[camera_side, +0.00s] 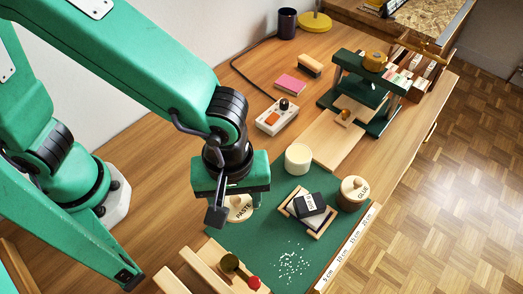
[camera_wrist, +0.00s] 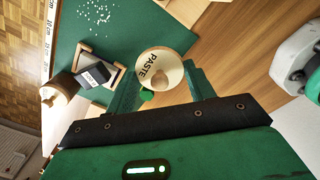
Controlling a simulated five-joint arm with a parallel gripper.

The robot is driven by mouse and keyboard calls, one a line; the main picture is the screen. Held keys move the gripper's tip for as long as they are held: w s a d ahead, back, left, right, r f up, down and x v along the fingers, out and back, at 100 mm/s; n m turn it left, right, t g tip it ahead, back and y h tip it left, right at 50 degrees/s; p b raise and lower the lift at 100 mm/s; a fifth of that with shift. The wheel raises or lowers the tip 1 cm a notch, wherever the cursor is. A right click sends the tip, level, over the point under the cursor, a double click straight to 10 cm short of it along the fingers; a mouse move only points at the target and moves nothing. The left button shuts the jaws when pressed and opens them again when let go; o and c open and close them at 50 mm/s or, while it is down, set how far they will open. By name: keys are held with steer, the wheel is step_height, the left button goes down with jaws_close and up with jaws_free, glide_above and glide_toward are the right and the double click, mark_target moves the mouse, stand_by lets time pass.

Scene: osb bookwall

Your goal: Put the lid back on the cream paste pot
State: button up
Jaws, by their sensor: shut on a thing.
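The round cream lid marked PASTE (camera_side: 239,208) has a wooden knob and is under my gripper (camera_side: 226,200). In the wrist view the lid (camera_wrist: 158,62) lies between my gripper's fingers (camera_wrist: 158,88), which are shut on it. Its label faces up. The side view does not clearly show whether it is clear of the surface below. The cream pot (camera_side: 298,159) stands upright without a lid, behind and right of my gripper, by the mat's back edge. I cannot make it out in the wrist view.
A lidded GLUE pot (camera_side: 354,193) stands right of a wooden tray (camera_side: 290,209) holding a dark box (camera_side: 309,204). White grains (camera_side: 291,264) lie on the green mat (camera_side: 262,250). A green press (camera_side: 365,92) stands at the back right.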

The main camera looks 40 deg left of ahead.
steer(key=w+d+r+n, duration=0.1)
steer(key=w+n, duration=0.2)
steer(key=w, duration=0.6)
steer(key=n, duration=0.3)
glide_above(299, 153)
steer(key=shift+r, duration=0.4)
steer(key=shift+f, duration=0.15)
steer(key=shift+f, duration=3.05)
steer(key=shift+f, duration=0.15)
steer(key=o, duration=1.5)
